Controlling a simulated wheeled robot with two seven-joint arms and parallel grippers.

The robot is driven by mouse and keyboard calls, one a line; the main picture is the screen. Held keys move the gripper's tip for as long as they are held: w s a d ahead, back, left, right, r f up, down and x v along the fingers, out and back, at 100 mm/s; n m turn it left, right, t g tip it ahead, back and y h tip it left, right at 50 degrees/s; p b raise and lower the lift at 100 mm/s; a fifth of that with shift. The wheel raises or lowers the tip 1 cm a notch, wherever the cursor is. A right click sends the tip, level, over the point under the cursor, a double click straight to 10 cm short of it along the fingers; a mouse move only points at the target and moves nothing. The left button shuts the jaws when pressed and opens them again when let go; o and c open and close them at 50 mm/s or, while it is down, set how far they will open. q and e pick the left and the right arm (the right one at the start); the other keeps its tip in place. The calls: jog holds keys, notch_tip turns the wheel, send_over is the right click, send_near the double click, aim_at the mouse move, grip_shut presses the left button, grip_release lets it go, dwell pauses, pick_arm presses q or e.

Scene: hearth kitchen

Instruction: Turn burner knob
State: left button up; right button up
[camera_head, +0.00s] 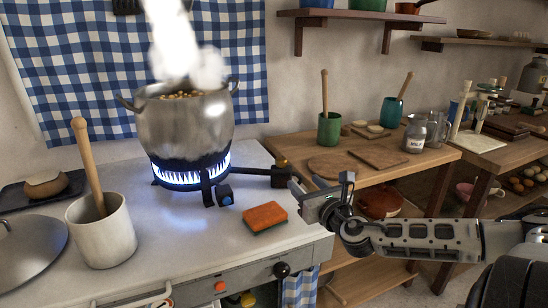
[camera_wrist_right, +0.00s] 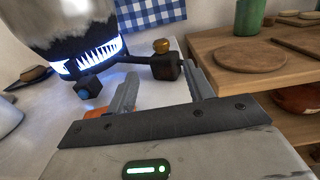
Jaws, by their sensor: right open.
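The burner (camera_head: 190,175) stands on the pale worktop with a ring of blue flame lit. A black pipe runs right from it to a dark valve block with a brass-coloured knob (camera_head: 282,163) on top. The knob also shows in the right wrist view (camera_wrist_right: 162,46), ahead of and between my fingers. A black block with a blue face (camera_head: 225,195) sits at the burner's front. My right gripper (camera_head: 308,188) is open and empty, just right of and nearer than the valve block; the fingers look apart from the knob. My left gripper is not in view.
A large steaming pot (camera_head: 185,125) sits on the burner. An orange sponge (camera_head: 265,217) lies in front of the valve. A white crock (camera_head: 102,235) with a wooden handle stands left. A wooden table (camera_head: 330,185) with boards and cups is at right.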

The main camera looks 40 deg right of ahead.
aim_at(284, 162)
jog(key=shift+w+d+r, duration=0.15)
jog(key=shift+w+d, duration=0.15)
jog(key=shift+w, duration=0.3)
jog(key=x, duration=1.3)
jog(key=shift+w+d+b, duration=0.1)
jog(key=shift+w+b, duration=0.25)
jog(key=shift+c, duration=0.2)
jog(key=c, duration=0.9)
